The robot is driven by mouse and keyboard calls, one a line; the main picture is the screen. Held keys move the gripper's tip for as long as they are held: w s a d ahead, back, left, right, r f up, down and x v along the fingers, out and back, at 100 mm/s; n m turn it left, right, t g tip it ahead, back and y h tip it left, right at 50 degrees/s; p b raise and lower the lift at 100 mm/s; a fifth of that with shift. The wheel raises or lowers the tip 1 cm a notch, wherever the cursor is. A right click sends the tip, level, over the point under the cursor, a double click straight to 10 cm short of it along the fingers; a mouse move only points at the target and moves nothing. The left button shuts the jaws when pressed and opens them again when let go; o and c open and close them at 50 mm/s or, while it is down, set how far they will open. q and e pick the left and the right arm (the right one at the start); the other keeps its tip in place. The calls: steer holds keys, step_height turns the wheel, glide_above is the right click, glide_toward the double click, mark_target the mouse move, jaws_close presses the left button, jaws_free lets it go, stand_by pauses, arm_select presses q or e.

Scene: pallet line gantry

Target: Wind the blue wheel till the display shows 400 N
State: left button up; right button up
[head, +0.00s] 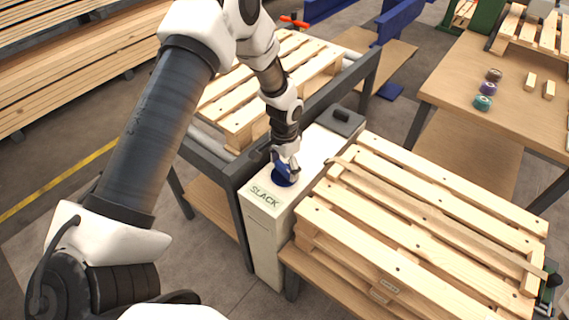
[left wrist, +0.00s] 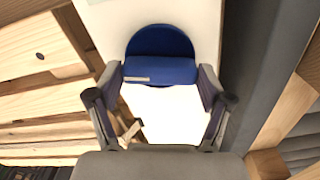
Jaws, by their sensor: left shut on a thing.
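The blue wheel (head: 281,181) sits on top of a narrow white cabinet (head: 262,245). In the left wrist view the wheel (left wrist: 160,42) is a round blue disc with a raised grip bar across it. My left gripper (head: 286,168) comes down on it from above and is shut on the bar, one finger at each end; it also shows in the left wrist view (left wrist: 162,76). The pale green display (head: 265,196) on the cabinet's front edge reads SLACK. The gripper partly covers the wheel in the head view. My right gripper is not in view.
A stack of pallets (head: 420,215) stands close to the cabinet's right. A dark rail (head: 325,95) and a roller line with another pallet (head: 300,55) lie on its left. A dark block (head: 347,117) sits at the cabinet's far end. A table (head: 510,105) with small spools is at the right.

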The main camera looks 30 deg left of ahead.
arm_select(q)
steer(key=m+p, duration=0.1)
steer(key=m, duration=0.3)
steer(key=shift+m, duration=0.3)
steer(key=m, duration=0.4)
steer(key=shift+m, duration=0.4)
steer(key=o, duration=1.1)
